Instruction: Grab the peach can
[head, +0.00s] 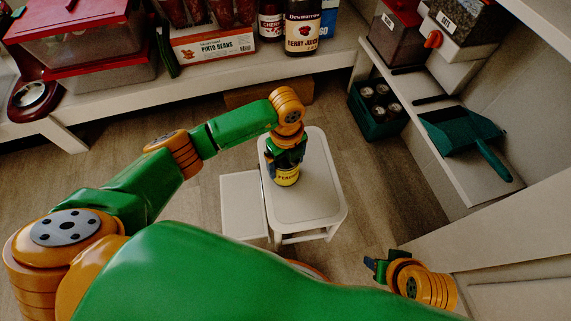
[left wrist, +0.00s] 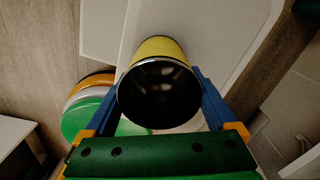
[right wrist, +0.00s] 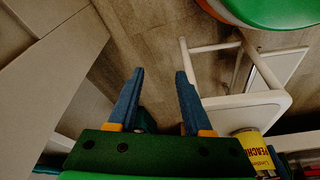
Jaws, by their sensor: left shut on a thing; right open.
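The yellow peach can (head: 287,179) is upright at the white step stool's top, its label partly readable. My left gripper (head: 287,164) comes down over it from above and is shut on it. In the left wrist view the can (left wrist: 165,47) sits between the two blue fingers (left wrist: 163,95), its dark round end facing the camera. The can also shows at the lower right of the right wrist view (right wrist: 246,139). I cannot tell whether it touches the stool. My right gripper (head: 374,266) is open and empty, apart from the can; its spread fingers show in the right wrist view (right wrist: 159,74).
The white step stool (head: 325,205) stands on the wood floor, with its lower step (head: 242,205) at the left. A back shelf (head: 215,82) holds pinto beans (head: 214,47) and berry juice (head: 301,28). A green dustpan (head: 460,130) and a crate (head: 366,122) are at the right.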

